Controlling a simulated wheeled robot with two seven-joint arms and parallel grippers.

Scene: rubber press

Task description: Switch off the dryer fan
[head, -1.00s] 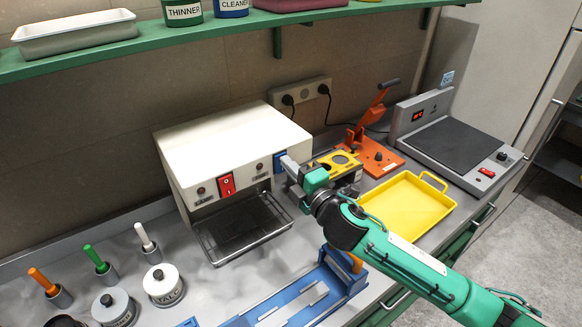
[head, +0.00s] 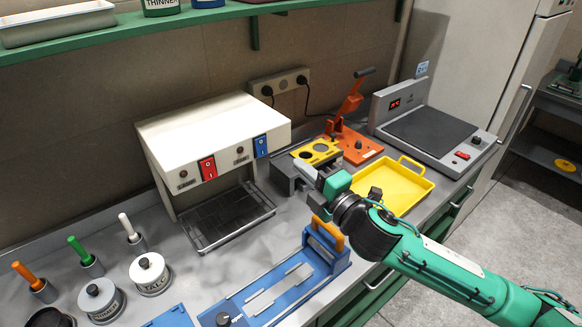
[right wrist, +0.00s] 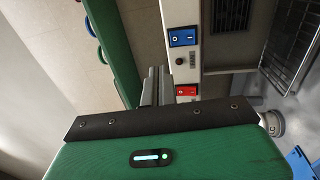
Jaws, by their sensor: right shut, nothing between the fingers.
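The dryer (head: 210,125) is a white box on the bench with an open rack below its front. Its front carries a red rocker switch (head: 208,168) and a blue rocker switch (head: 261,146); both also show in the right wrist view, the blue one (right wrist: 182,38) above the red one (right wrist: 187,91). My left gripper is out of view.
A yellow tray (head: 423,184), an orange press (head: 358,150) and a grey hot plate (head: 432,136) stand to the right. A blue fixture (head: 262,302) lies in front, and lidded pots (head: 150,275) stand at left. A green shelf (head: 110,40) runs above.

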